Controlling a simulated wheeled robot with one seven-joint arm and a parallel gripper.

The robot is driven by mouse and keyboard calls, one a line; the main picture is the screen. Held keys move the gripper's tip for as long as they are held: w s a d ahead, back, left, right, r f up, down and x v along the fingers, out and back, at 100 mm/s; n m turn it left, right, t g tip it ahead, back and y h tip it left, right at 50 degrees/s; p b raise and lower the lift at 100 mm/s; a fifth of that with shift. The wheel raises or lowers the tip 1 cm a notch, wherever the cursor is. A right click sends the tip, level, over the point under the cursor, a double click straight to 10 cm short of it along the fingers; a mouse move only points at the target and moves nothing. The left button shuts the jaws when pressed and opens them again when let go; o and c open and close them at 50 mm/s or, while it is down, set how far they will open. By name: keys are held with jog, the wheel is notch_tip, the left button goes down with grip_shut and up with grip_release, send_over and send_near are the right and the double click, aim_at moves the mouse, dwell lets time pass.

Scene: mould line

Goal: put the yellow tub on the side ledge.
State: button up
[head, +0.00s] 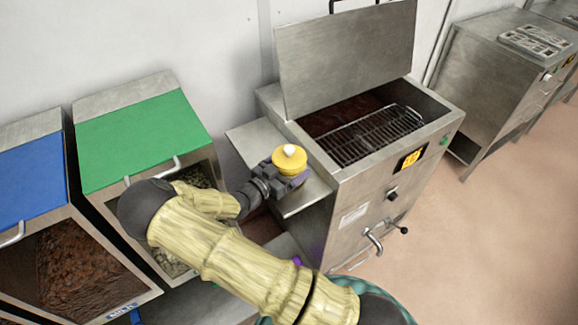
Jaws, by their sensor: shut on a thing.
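The yellow tub (290,161) is small and round, with a white knob on top. My gripper (291,176) is shut on it from the left and front. The tub shows over the side ledge (254,143), a flat metal shelf on the left side of the steel machine. Whether the tub touches the ledge or is held just above it, I cannot tell. The gripper and my arm hide part of the tub's lower side and part of the ledge.
The steel machine (362,195) has its lid (345,55) raised and a wire rack (375,135) across its open tank. A green-lidded bin (140,138) and a blue-lidded bin (30,170) stand to the left. The back part of the ledge is bare.

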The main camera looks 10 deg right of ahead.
jog(key=shift+f, duration=0.2)
jog(key=shift+f, duration=0.15)
jog(key=o, duration=1.1)
jog(key=shift+s+a, duration=0.1)
jog(key=b+v, duration=0.2)
jog(key=v, duration=0.9)
jog(key=shift+s+a, duration=0.25)
jog(key=shift+a, duration=0.05)
